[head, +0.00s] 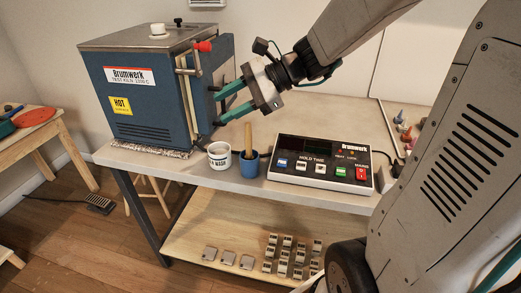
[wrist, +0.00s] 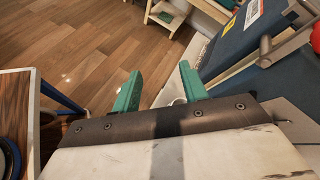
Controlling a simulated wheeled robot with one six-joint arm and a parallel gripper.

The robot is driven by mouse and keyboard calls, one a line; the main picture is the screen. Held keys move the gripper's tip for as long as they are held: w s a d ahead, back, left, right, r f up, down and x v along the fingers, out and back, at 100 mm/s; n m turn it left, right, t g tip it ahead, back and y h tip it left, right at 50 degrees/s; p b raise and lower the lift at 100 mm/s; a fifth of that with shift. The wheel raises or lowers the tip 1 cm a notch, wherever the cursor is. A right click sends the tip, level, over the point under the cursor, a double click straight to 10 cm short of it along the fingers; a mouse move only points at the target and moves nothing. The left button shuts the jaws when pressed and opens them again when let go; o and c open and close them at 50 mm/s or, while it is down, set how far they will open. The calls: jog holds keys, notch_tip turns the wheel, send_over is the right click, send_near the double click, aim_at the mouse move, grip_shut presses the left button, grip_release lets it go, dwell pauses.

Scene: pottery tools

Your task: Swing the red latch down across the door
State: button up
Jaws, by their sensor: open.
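The blue kiln (head: 135,100) stands at the left of the worktop, with its door side facing right. The latch's red knob (head: 204,46) is near the kiln's top right corner, with a metal bar beside it; the latch is up, not across the door. The red knob also shows at the right edge of the wrist view (wrist: 315,39), partly cut off. My gripper (head: 219,106) is open and empty, right of the kiln door and below the red knob, apart from it. Its two green fingers also show in the wrist view (wrist: 160,70).
A white cup (head: 219,156) and a blue cup (head: 250,166) with a wooden tool stand below my gripper. A control box (head: 320,165) with buttons sits to their right. Small parts lie on the lower shelf (head: 200,225). A side table (head: 40,140) is at left.

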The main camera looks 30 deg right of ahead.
jog(key=s+f+n+g+h, duration=0.2)
jog(key=s+n, duration=0.2)
jog(key=s, duration=0.2)
jog(key=s+f+n+g+h, duration=0.2)
jog(key=s+n+h, duration=0.1)
jog(key=s+n, duration=0.2)
jog(key=shift+s+f+g, duration=0.3)
jog(key=shift+s+g, duration=0.1)
jog(key=shift+s, duration=0.4)
jog(key=shift+n, duration=0.3)
